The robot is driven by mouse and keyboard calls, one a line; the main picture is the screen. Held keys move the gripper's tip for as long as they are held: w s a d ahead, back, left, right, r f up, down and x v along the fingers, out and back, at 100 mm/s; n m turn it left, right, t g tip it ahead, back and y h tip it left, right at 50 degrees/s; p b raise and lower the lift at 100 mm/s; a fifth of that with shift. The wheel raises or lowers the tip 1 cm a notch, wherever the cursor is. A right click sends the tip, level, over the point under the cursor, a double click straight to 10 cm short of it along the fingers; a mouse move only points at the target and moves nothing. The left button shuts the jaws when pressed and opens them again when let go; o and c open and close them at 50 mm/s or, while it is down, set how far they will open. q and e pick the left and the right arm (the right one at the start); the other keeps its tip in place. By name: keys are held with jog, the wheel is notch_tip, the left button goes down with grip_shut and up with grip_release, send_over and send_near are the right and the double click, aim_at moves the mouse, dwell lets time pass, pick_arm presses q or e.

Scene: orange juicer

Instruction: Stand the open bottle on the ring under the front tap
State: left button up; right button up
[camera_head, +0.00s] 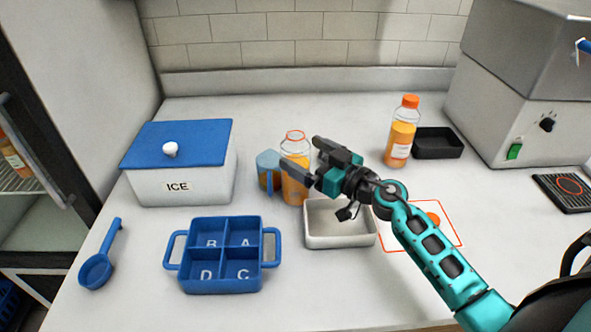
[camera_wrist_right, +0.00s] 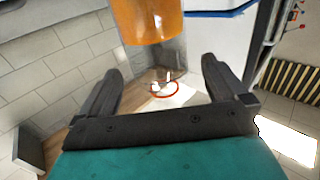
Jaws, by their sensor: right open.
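The open bottle (camera_head: 294,186) stands upright on the counter, with orange juice below a clear neck and a red-rimmed mouth. In the right wrist view the bottle (camera_wrist_right: 147,22) appears upside down, its clear neck and red rim ahead of and between the fingertips. My right gripper (camera_head: 299,152) is open at the bottle's upper part; I cannot tell whether it touches. It also shows in the wrist view (camera_wrist_right: 161,68). A blue part of a tap (camera_head: 584,45) shows at the right edge. My left gripper is out of view.
A measuring jug (camera_head: 268,163) stands close left of the bottle, beside the ice box (camera_head: 180,185). A white tray (camera_head: 340,241) and blue caddy (camera_head: 199,281) are in front. A capped bottle (camera_head: 401,135) and black tray (camera_head: 438,143) stand back right.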

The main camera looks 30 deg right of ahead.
aim_at(289, 145)
jog(key=shift+b+x, duration=0.35)
jog(key=shift+x, duration=2.35)
jog(key=c, duration=1.6)
grip_shut()
jog(key=shift+r, duration=0.1)
